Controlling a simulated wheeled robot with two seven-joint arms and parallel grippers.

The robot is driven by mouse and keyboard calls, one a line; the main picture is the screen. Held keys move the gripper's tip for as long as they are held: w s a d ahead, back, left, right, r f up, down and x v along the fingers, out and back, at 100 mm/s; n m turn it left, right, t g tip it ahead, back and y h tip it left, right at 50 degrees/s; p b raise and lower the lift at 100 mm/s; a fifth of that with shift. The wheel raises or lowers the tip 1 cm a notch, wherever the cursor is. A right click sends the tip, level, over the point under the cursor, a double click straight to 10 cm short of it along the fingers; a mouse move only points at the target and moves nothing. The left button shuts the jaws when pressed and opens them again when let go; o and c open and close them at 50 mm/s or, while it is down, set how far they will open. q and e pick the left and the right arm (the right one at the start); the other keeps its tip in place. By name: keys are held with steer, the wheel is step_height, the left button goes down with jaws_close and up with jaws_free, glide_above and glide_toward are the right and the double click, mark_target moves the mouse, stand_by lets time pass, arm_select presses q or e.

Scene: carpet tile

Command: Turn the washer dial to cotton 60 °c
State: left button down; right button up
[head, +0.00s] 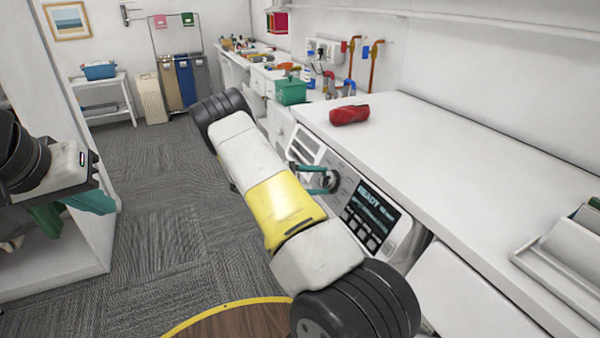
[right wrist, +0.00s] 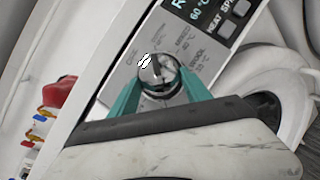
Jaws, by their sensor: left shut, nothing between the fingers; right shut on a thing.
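The washer dial (right wrist: 160,72) is a round silver knob on the light grey control panel; it also shows in the head view (head: 330,180). My right gripper (right wrist: 160,88) has its teal fingers on either side of the knob, shut on it; in the head view its fingertips (head: 318,178) are at the panel. The dark washer display (head: 372,206) reads "READY" with a smaller line under it. My left gripper (head: 92,202) is shut and empty at far left, away from the washer.
A long white counter (head: 450,160) runs above the washer, with a red rolled item (head: 350,114) on it. A green box (head: 291,91) stands farther along. A white shelf unit (head: 85,240) is at the left. Grey carpet between is mostly clear.

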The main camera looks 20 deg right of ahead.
stand_by(0.4)
steer(key=o, duration=1.3)
steer(key=shift+o, duration=0.2)
steer(key=v, duration=0.7)
steer(key=shift+w+a, duration=0.15)
steer(key=shift+a, duration=0.25)
steer(key=shift+r, duration=0.1)
